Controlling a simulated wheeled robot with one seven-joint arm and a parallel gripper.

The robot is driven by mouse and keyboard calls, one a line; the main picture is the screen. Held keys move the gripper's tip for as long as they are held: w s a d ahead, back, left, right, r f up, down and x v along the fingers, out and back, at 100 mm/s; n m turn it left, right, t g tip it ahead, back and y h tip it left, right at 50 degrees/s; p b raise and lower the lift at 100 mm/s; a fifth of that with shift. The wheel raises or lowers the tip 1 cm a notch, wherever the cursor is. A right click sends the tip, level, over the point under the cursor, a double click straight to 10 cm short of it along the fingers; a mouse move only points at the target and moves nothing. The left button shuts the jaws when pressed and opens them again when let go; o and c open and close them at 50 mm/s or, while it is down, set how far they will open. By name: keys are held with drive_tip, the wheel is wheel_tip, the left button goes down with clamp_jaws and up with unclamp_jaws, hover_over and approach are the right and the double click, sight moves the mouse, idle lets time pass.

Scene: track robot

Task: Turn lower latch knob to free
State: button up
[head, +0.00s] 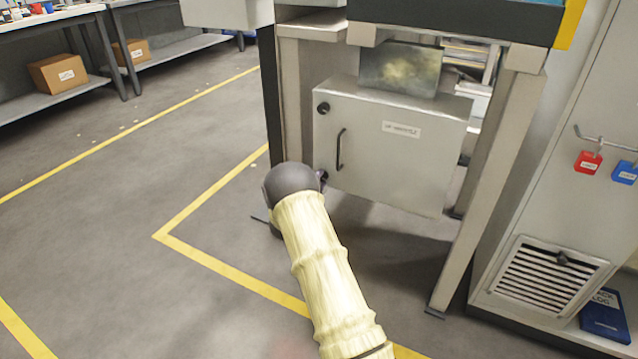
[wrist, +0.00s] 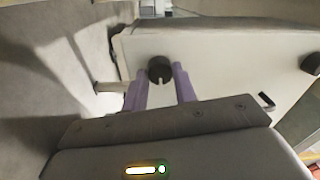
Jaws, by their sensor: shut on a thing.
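The grey cabinet box (head: 395,150) hangs under the bench with its door closed. It has a dark upper latch knob (head: 323,107) and a dark bar handle (head: 340,149). In the wrist view, the round black lower latch knob (wrist: 160,68) shows a pale mark on its near side. My gripper (wrist: 161,75) has its two purple fingers on either side of this knob, shut on it. In the head view, my arm mostly hides the gripper and lower knob. The wrist view also shows the handle (wrist: 267,101) and another dark knob (wrist: 311,64).
A bench leg (head: 490,190) stands right of the box. A grey cabinet (head: 555,190) with a vent, red tag (head: 588,162) and blue tag (head: 625,172) is at the right. A blue book (head: 606,318) lies low there. The floor at left is open, with yellow lines.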

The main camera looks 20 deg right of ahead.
drive_tip(key=o, duration=1)
drive_tip(key=shift+s+a, duration=0.1)
drive_tip(key=p+v, duration=0.6)
drive_tip(key=v, duration=1.1)
drive_tip(key=shift+f, duration=0.1)
